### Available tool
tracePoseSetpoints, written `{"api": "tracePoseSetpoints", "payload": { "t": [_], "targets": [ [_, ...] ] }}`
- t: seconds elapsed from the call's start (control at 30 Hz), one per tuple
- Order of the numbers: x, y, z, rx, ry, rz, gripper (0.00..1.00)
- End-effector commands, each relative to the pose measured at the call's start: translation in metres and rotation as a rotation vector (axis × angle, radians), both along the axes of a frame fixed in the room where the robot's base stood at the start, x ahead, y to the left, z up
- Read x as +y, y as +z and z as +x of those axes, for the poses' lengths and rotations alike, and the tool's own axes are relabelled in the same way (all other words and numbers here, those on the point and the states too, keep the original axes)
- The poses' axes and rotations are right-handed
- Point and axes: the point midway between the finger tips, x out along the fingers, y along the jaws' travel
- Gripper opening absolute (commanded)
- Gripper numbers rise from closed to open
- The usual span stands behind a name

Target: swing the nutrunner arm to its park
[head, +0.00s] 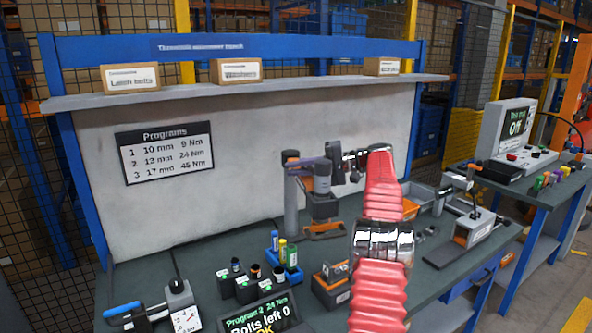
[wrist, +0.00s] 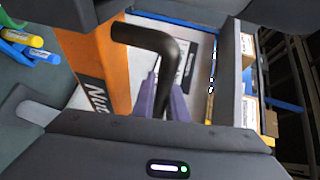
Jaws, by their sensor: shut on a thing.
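Black sockets (head: 247,286) and a blue holder (head: 286,265) stand in front of the post. A clamp fixture (head: 474,226) stands right. A Programs board (head: 165,152) hangs on the back panel.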

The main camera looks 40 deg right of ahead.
Motion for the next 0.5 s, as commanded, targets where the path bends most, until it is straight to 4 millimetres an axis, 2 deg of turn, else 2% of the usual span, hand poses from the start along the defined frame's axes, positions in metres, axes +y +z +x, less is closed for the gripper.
{"api": "tracePoseSetpoints", "payload": {
  "t": [0.2,0.23,0.5],
  "targets": [
    [-0.001,-0.004,0.0009,0.006,-0.003,0.003,0.0],
    [-0.001,-0.004,0.0008,0.006,-0.003,0.003,0.14],
    [0.0009,-0.002,0.0012,0.003,0.001,0.002,0.31]
  ]
}}
